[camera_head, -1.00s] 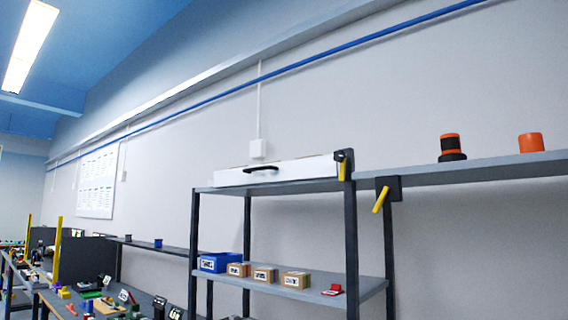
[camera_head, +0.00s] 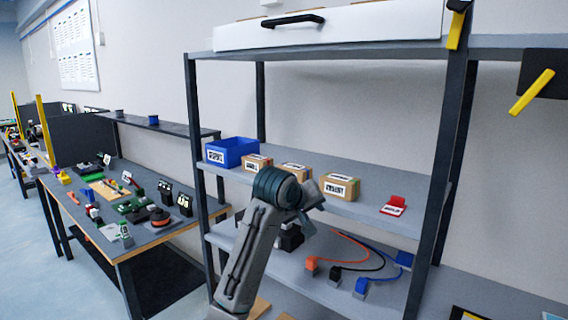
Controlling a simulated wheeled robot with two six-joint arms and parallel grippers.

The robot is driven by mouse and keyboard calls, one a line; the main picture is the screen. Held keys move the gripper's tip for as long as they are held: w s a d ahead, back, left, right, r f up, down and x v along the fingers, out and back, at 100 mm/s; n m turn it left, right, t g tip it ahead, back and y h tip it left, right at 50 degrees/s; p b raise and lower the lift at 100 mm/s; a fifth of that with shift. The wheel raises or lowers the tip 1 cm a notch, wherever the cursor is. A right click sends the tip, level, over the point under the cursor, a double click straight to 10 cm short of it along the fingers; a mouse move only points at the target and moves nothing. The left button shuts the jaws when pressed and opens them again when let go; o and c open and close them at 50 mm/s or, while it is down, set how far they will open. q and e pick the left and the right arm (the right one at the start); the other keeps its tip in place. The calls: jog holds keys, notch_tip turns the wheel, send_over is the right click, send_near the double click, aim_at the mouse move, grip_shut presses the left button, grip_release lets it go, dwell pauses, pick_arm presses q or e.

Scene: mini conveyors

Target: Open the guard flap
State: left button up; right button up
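A long white panel (camera_head: 340,30) with a black bar handle (camera_head: 293,21) stands on the top board of the shelf rack. It may be the guard flap, but I cannot tell for sure. My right gripper is not in view.
The middle shelf (camera_head: 385,218) holds a blue bin (camera_head: 231,152), labelled cardboard boxes (camera_head: 339,186) and a red card holder (camera_head: 394,206). Connectors with cables (camera_head: 361,286) lie on the shelf below. Yellow levers (camera_head: 532,92) hang at upper right. A cluttered workbench (camera_head: 150,240) stands at left.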

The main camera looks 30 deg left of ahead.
pick_arm(q)
jog(key=a+r+n+t, duration=0.1)
jog(key=a+r+n, duration=0.1)
jog(key=r, duration=1)
jog(key=a+r+n+t, duration=0.2)
jog(key=r, duration=1.1)
jog(key=n+t+h, duration=0.1)
jog(key=n+t, duration=0.1)
jog(key=n, duration=0.2)
send_near(283, 20)
jog(key=p+x, duration=0.5)
jog(key=x, duration=0.5)
jog(key=shift+w, duration=0.4)
jog(key=shift+f, duration=0.1)
grip_shut()
